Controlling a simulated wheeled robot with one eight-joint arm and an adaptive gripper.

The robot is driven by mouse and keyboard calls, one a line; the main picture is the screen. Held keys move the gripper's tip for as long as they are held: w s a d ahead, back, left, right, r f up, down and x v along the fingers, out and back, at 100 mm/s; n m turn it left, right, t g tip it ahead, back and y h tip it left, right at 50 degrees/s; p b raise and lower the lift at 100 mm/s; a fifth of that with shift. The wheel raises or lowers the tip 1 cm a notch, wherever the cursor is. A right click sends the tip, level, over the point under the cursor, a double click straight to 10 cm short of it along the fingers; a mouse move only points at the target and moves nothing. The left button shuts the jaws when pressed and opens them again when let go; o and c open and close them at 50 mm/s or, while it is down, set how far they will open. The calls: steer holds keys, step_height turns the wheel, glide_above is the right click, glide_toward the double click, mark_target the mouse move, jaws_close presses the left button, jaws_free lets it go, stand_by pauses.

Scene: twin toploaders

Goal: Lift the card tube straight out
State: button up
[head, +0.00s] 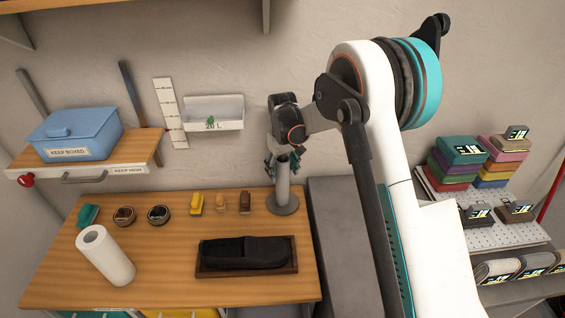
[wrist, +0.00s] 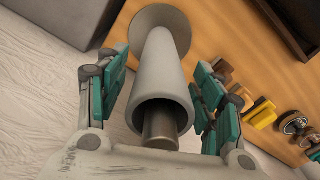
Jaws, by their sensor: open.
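The card tube (head: 283,185) is a plain grey cylinder standing upright on a round grey base (head: 282,205) at the right end of the wooden table. In the wrist view the tube (wrist: 163,80) runs between my fingers, and a metal post (wrist: 160,127) shows inside its open end. My gripper (head: 281,162) is at the tube's upper part. The gripper (wrist: 160,82) is open, with teal pads on either side of the tube. A gap shows on both sides in the wrist view.
A white paper roll (head: 105,256) stands at the table's left. Tins, brushes and a black shoe on a dark tray (head: 203,271) lie on the table (head: 160,290). A wall tray (head: 214,122) hangs left of my gripper. A grey cabinet (head: 338,240) adjoins the table's right.

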steer(key=shift+f, duration=0.3)
steer(key=c, duration=1.1)
steer(key=shift+r, duration=0.15)
